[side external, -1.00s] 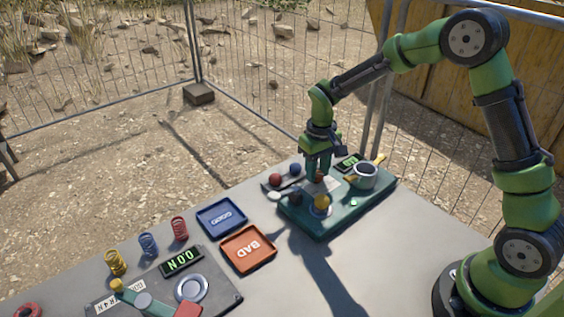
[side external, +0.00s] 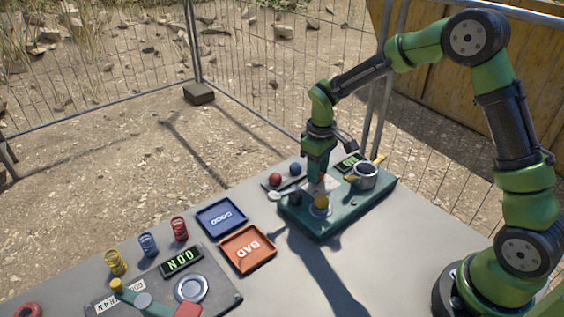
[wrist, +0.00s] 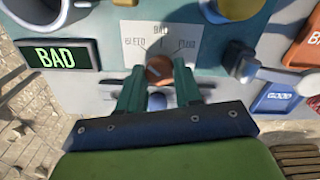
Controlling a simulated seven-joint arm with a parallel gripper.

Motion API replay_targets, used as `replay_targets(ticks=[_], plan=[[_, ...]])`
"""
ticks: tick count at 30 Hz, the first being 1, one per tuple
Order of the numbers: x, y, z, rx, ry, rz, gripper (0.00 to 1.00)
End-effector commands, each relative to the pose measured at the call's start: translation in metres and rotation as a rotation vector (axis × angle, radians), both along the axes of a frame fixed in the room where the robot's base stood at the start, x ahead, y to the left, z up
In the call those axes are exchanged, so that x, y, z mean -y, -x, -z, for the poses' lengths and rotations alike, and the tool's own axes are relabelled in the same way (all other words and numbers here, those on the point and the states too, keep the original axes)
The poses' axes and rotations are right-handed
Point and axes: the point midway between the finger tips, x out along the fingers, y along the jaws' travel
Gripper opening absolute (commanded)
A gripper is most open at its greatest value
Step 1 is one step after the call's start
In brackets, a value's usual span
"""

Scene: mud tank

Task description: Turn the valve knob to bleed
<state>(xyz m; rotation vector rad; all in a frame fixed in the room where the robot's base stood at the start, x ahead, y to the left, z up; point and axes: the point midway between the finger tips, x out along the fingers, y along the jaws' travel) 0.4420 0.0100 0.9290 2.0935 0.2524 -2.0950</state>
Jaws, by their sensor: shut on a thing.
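The valve knob (wrist: 158,68) is a small orange-brown knob below a white label plate (wrist: 160,42) in the wrist view. The plate has a word at its left that looks like BLEED, one at the top and one at the right; the lettering is blurred. My gripper (wrist: 160,80) points down with its two green fingers on either side of the knob, shut on it. I cannot tell for sure which mark the knob points to. In the side view my gripper (side external: 317,180) is over the green base (side external: 335,222), and its fingers hide the knob.
A pot (side external: 366,176) with yellow handles and a lit display (side external: 348,162) stand close to my gripper. A yellow-topped part (side external: 321,202) stands in front. Blue GOOD (side external: 221,218) and orange BAD (side external: 247,250) trays lie to the left. Bare table lies at the front right.

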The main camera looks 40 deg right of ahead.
Motion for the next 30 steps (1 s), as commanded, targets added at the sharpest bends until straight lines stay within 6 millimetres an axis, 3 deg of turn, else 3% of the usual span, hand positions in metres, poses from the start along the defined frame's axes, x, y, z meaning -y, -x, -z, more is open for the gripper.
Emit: replay_targets(ticks=[4,5,9,20,25,30], plan=[[0.000,-0.001,-0.002,0.004,0.000,0.000,0.04],[0.000,-0.001,-0.002,0.003,0.000,0.000,0.39],[0.000,-0.001,-0.001,0.002,0.000,0.000,0.60],[0.000,-0.001,-0.005,0.002,0.000,0.001,0.60],[0.000,-0.001,-0.031,0.007,0.000,0.002,0.60],[0.000,-0.001,-0.073,0.008,0.001,0.001,0.60]])
